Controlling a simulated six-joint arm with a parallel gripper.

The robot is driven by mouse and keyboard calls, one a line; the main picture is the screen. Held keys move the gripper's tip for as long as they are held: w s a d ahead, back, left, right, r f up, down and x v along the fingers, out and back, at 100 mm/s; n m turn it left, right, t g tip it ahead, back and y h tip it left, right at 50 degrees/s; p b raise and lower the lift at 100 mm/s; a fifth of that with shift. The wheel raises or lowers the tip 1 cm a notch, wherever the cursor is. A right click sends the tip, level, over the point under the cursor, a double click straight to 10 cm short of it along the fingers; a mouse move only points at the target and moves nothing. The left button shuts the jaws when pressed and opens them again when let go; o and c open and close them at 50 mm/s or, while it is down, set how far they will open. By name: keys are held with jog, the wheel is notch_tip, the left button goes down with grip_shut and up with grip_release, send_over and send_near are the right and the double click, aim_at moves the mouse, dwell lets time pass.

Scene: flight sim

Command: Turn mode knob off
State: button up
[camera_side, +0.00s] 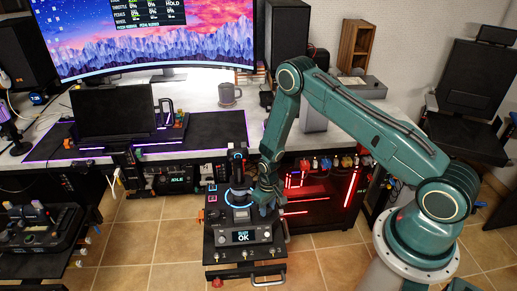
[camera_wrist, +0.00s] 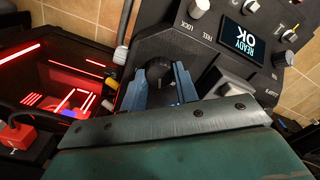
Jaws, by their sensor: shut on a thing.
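My gripper (camera_wrist: 163,84) has its two blue fingers on either side of a dark knob-like part (camera_wrist: 160,92) on the black control panel (camera_wrist: 160,48), closed on it. The lower part of the fingers and my wrist hide much of it, and I cannot read a mode label there. In the side view, my gripper (camera_side: 266,197) reaches down at the right side of the panel box (camera_side: 212,246), beside a glowing blue-white ring (camera_side: 240,213). The panel's small display (camera_side: 243,236) reads "READY OK".
Several small pale knobs, one of them a silver knob (camera_wrist: 198,8), stand near the display in the wrist view. A red-lit computer case (camera_side: 320,190) stands behind my gripper. A desk with a dark mat (camera_side: 210,130) lies beyond. Tiled floor (camera_side: 130,240) is open left of the panel.

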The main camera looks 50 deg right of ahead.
jog(key=n, duration=0.3)
jog(key=shift+n, duration=2.4)
jog(key=o, duration=1)
jog(key=shift+r, duration=0.1)
jog(key=shift+r, duration=6.8)
